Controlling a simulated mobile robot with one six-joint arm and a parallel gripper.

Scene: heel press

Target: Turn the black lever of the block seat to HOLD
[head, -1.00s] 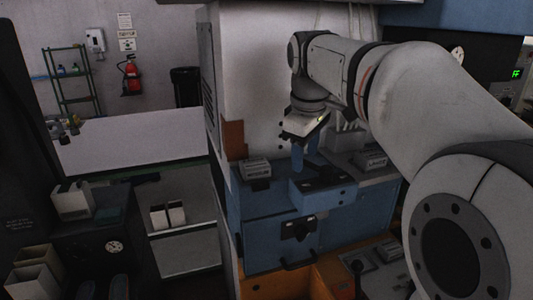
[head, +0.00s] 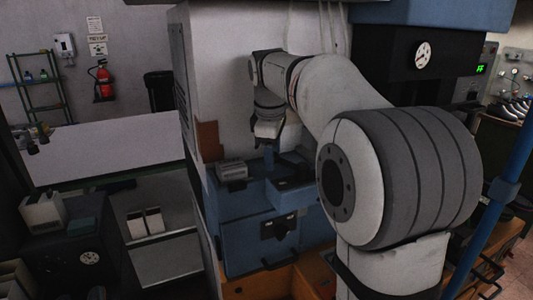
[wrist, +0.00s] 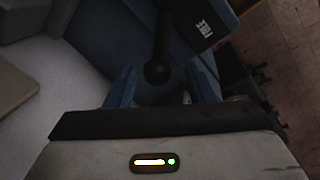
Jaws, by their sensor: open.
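In the wrist view a black lever (wrist: 159,58) with a round knob points toward my gripper. Its knob lies in the picture between my two blue fingers (wrist: 162,84), which are apart; I cannot tell whether either touches it. A black plate with white lettering (wrist: 196,24) sits right of the lever, turned and hard to read. In the head view my gripper (head: 269,156) points down over the top of the blue machine (head: 245,215), by the raised blue block (head: 287,192). The lever's contact with the fingers is hidden there.
A grey labelled box (head: 231,172) stands left of my gripper on the machine top. A dark handle with small plates (head: 279,228) is on the blue front. An orange surface (head: 262,286) lies below. My arm hides the machine's right side.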

